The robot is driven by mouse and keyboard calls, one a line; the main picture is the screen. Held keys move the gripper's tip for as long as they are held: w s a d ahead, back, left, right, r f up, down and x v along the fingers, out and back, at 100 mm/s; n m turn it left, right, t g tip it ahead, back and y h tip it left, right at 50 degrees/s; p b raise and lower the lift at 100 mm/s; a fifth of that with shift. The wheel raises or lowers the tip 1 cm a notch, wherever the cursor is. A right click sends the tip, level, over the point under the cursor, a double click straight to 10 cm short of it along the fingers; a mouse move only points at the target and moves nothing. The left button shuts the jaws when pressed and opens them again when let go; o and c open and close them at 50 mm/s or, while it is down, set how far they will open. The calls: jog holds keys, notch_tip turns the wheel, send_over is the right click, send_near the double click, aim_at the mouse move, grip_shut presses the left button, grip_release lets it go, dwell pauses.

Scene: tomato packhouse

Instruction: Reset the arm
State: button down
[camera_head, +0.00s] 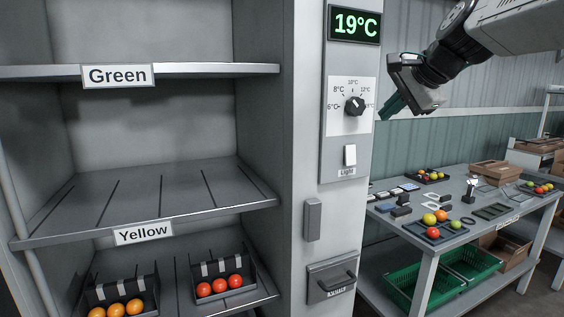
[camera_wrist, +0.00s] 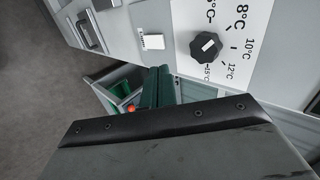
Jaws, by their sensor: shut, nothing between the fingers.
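My gripper (camera_head: 391,107) is at the upper right in the head view, close to the right side of the cabinet's control panel. Its green fingers are together and hold nothing. In the wrist view the fingers (camera_wrist: 158,88) point toward the panel, near the black temperature knob (camera_wrist: 206,47). The knob also shows in the head view (camera_head: 355,105), just left of the fingers, which look apart from it. The display (camera_head: 355,23) above reads 19°C.
A white light switch (camera_head: 349,154) sits below the dial. Shelves labelled Green (camera_head: 117,76) and Yellow (camera_head: 143,233) are at left, with boxes of red tomatoes (camera_head: 219,287) and orange ones lower down. A table (camera_head: 428,250) with trays and tomatoes stands at right, green crates (camera_head: 411,286) beneath.

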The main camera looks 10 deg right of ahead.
jog(key=s+a+f+n+g+h, duration=0.1)
jog(key=s+a+f+n+g, duration=0.1)
jog(key=s+f+n+g, duration=0.2)
jog(key=s+a+f+n+g+h, duration=0.1)
jog(key=s+f+n+g, duration=0.3)
jog(key=s+f+n, duration=0.6)
jog(key=s+f, duration=0.5)
jog(key=s, duration=0.3)
jog(key=s+a+f, duration=0.1)
jog(key=s+f, duration=0.5)
jog(key=s, duration=0.3)
jog(key=shift+s+a+h, duration=0.15)
jog(key=shift+a+h, duration=0.05)
jog(key=shift+h, duration=0.2)
